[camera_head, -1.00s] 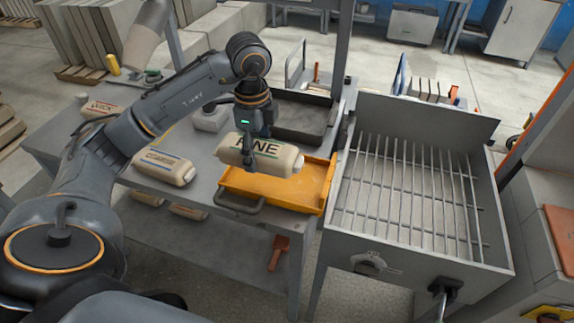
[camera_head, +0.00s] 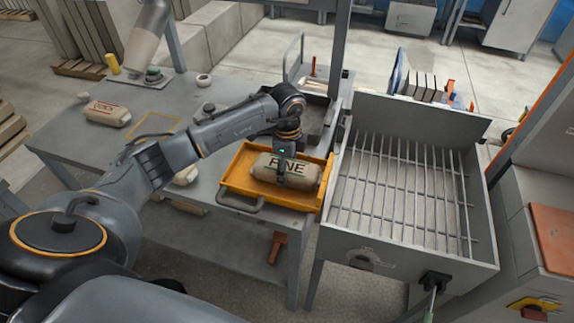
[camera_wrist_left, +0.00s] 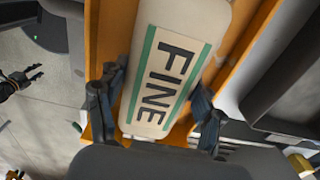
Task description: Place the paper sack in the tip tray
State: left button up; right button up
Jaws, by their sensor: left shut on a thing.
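The paper sack (camera_head: 300,170) is tan with a green-edged label reading FINE. It lies lengthwise over the orange tip tray (camera_head: 240,182), within its walls; I cannot tell whether it touches the tray floor. My left gripper (camera_head: 287,178) comes down over the sack's middle and is shut on it. In the left wrist view the sack (camera_wrist_left: 188,50) lies between the two fingers (camera_wrist_left: 157,108), with the tray's orange wall (camera_wrist_left: 103,40) beside it. My right gripper does not show clearly in the head view; a dark gripper (camera_wrist_left: 22,80) shows at the left of the wrist view.
A grey bin with a bar grate (camera_head: 410,190) stands right of the tray. A sack labelled QUICK (camera_head: 108,113) lies at the table's left. Another sack (camera_head: 186,175) is partly hidden by my arm. A dark tray (camera_head: 318,112) sits behind.

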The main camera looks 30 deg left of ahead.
aim_at(288, 166)
pick_arm(q)
jog(key=o, duration=1.8)
jog(key=shift+f, duration=0.1)
jog(key=shift+r, duration=0.6)
notch_tip(288, 166, up, 11)
jog(key=b, duration=0.3)
jog(key=shift+r, duration=0.1)
jog(key=shift+d, duration=0.1)
